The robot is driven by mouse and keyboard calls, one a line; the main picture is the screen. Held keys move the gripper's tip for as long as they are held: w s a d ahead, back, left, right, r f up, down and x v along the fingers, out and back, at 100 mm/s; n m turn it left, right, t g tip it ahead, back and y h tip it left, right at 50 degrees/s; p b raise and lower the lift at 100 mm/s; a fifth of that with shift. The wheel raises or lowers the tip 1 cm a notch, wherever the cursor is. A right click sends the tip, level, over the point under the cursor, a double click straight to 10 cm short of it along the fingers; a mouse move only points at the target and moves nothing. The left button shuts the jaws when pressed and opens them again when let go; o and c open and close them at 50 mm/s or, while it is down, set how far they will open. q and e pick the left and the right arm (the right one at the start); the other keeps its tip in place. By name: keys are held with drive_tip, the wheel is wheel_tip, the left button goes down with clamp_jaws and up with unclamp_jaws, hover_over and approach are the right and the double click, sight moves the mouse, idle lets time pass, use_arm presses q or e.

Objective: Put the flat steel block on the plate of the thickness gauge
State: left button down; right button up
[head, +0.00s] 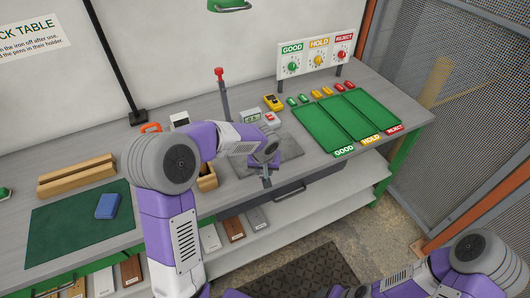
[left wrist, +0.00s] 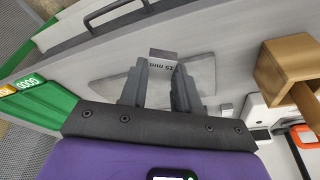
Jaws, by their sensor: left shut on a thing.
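My left gripper (head: 267,172) is shut on a small grey steel block (head: 266,183), near the front of the bench. In the left wrist view the block (left wrist: 162,60) shows between the fingertips of the left gripper (left wrist: 160,72), with "25 mm" marked on it. A grey post with a red knob (head: 222,95) and a small unit with a green display (head: 252,117) stand behind my left forearm. They look like the thickness gauge, but its plate is hidden or cannot be made out. My right arm shows at the lower right; its gripper is out of view.
A green sorting tray (head: 308,131) is at the right. A yellow meter (head: 273,102) stands at the back. A wooden box (head: 207,180) is close to my left arm. A blue case (head: 107,206) lies on a green mat (head: 55,232).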

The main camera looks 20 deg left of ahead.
sight(245, 160)
use_arm(q)
drive_tip(key=w+a+r+n+y, duration=0.1)
drive_tip(key=w+a+r+n, duration=0.4)
drive_tip(key=a, duration=0.5)
drive_tip(key=shift+n+g, duration=0.4)
drive_tip(key=shift+n, duration=0.2)
drive_tip(key=x, duration=0.5)
drive_tip(key=shift+w, duration=0.3)
drive_tip(key=x, duration=0.3)
drive_tip(key=d+x, duration=0.1)
drive_tip(key=x, duration=0.1)
drive_tip(key=shift+s+f, duration=0.3)
drive_tip(key=shift+f, duration=0.1)
drive_tip(key=shift+d, duration=0.1)
drive_tip(key=shift+f+b, duration=0.1)
drive_tip(key=shift+b, duration=0.3)
drive_tip(key=c, duration=0.8)
unclamp_jaws()
